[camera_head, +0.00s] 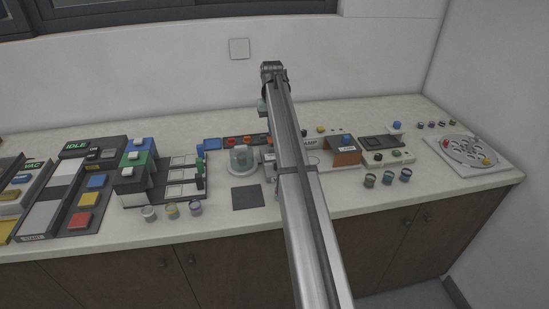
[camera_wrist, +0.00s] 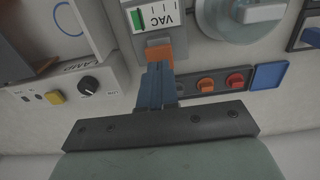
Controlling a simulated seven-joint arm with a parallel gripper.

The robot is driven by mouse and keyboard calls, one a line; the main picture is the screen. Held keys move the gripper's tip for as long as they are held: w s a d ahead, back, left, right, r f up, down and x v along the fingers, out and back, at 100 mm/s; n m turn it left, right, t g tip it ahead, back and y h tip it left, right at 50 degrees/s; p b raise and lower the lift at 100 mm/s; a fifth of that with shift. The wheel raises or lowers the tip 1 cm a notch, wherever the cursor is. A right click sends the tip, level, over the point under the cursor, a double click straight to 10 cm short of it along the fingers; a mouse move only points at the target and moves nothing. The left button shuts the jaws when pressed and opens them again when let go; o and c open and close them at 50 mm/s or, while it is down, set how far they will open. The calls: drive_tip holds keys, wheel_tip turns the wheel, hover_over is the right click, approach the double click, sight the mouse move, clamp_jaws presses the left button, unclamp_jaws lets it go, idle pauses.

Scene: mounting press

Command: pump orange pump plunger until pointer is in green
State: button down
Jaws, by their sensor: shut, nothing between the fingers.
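The orange pump plunger (camera_wrist: 160,52) shows in the wrist view, just beyond the tips of my gripper (camera_wrist: 158,68). My gripper's blue fingers are together and empty, and they overlap the plunger's near edge; I cannot tell whether they touch it. Beyond the plunger is the white gauge labelled VAC (camera_wrist: 168,19), with a green band (camera_wrist: 137,20) at its left end and dark tick marks. I cannot make out which mark is the pointer. In the head view my arm crosses the middle of the bench and hides the plunger and gauge.
In the wrist view, a strip with orange and red buttons (camera_wrist: 222,83) and a blue pad (camera_wrist: 269,75) lie right. A clear round chamber (camera_wrist: 238,17) is above. In the head view, small jars (camera_head: 171,210) stand near the front edge.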

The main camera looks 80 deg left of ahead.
drive_tip(key=shift+r, duration=2.4)
